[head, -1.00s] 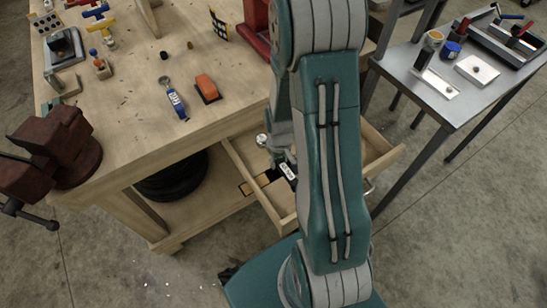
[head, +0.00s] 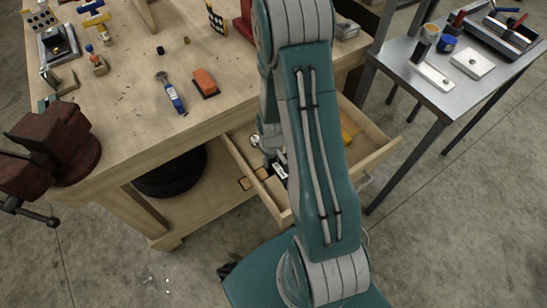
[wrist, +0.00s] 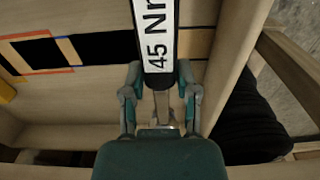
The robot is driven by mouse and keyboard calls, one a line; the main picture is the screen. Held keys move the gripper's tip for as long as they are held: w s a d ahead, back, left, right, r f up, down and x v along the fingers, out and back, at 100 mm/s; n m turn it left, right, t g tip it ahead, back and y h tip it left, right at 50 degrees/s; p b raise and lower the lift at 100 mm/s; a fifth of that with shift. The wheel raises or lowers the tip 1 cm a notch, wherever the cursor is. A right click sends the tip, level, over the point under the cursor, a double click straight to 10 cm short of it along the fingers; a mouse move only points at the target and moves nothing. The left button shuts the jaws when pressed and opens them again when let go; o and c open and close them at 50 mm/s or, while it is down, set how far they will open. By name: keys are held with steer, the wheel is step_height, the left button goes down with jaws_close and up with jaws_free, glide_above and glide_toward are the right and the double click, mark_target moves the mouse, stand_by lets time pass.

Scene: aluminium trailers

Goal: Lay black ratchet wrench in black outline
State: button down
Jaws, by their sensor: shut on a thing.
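In the wrist view my gripper (wrist: 160,82) is shut on the black ratchet wrench (wrist: 139,12), whose white label reads "45 N" and part of another letter. The wrench points away from my gripper, above the open drawer. Its far end is out of this view. A black outline (wrist: 98,47) with coloured edge marks lies on the drawer floor, running crosswise beneath the wrench. A second black patch (wrist: 30,54) with a red and orange border lies to its left. In the head view the wrench (head: 280,172) shows beside my arm, which hides most of my gripper.
The open wooden drawer (head: 377,159) has raised walls close around my gripper. A yellow thing (head: 347,131) lies in it. The workbench (head: 125,125) above holds a blue-handled tool (head: 174,97), an orange block (head: 205,82) and a red vise (head: 55,145). A metal table (head: 440,95) stands right.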

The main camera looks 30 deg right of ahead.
mark_target(269, 169)
steer(key=shift+w+a+f, duration=0.15)
steer(key=shift+w+f, duration=0.1)
steer(key=shift+f, duration=0.3)
steer(key=shift+w+d+f, duration=0.15)
steer(key=shift+w+f, duration=0.05)
steer(key=shift+f, duration=0.45)
steer(key=shift+w+d+f, duration=0.15)
steer(key=shift+w+f, duration=0.05)
steer(key=shift+f, duration=0.4)
steer(key=shift+w+a+f, duration=0.1)
steer(key=shift+a+f, duration=0.1)
steer(key=shift+f, duration=0.05)
steer(key=shift+c, duration=1.4)
jaws_free()
steer(key=shift+d, duration=0.1)
steer(key=shift+r, duration=0.1)
step_height(269, 169, up, 12)
steer(key=shift+f, duration=0.15)
